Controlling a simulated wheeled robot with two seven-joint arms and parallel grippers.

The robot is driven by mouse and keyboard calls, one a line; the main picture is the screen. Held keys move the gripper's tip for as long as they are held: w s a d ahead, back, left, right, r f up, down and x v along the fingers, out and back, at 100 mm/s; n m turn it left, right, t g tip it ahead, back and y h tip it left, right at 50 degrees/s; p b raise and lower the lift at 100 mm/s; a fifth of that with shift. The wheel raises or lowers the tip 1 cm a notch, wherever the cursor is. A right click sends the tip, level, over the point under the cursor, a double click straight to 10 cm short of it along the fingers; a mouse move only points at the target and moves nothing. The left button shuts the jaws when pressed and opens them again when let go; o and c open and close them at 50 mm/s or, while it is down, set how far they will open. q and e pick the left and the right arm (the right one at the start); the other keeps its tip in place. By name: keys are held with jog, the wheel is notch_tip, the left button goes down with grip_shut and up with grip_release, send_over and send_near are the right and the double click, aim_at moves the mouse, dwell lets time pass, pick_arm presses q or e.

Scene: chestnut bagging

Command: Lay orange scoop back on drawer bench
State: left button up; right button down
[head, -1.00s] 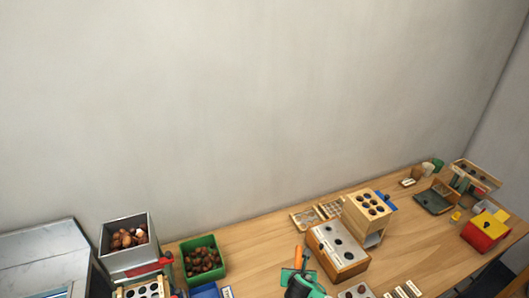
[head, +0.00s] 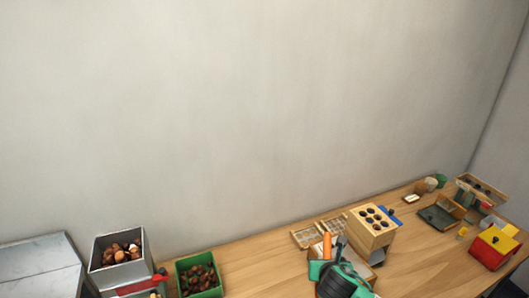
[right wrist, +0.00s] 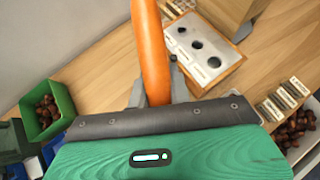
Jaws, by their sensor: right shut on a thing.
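My right gripper (right wrist: 160,100) is shut on the orange scoop's handle (right wrist: 151,45). Its green housing fills the bottom of the right wrist view, and the handle runs up out of that frame. In the head view the handle (head: 327,245) stands nearly upright at my right gripper (head: 325,262), low in the picture. The scoop's bowl cannot be made out. The wooden bench top (head: 260,267) lies below. I cannot tell whether the scoop touches it. No drawer shows clearly. My left gripper cannot be made out in the head view.
A box with three holes (right wrist: 181,40) lies close beyond the gripper. A block with several holes (head: 365,238) and shallow trays (head: 308,237) stand behind. A green chestnut bin (head: 199,260) and grey bin (head: 100,258) are left. Bare wood lies between the green bin and trays.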

jog(key=s+d+r+b, duration=0.1)
jog(key=s+r, duration=0.2)
jog(key=r, duration=0.2)
jog(key=s+d+r+n+y+b, duration=0.1)
jog(key=s+d+r, duration=0.1)
jog(key=r, duration=0.3)
jog(key=shift+s+d+r, duration=0.2)
jog(key=shift+s+r, duration=0.2)
jog(key=shift+s, duration=0.25)
jog(key=shift+d, duration=0.1)
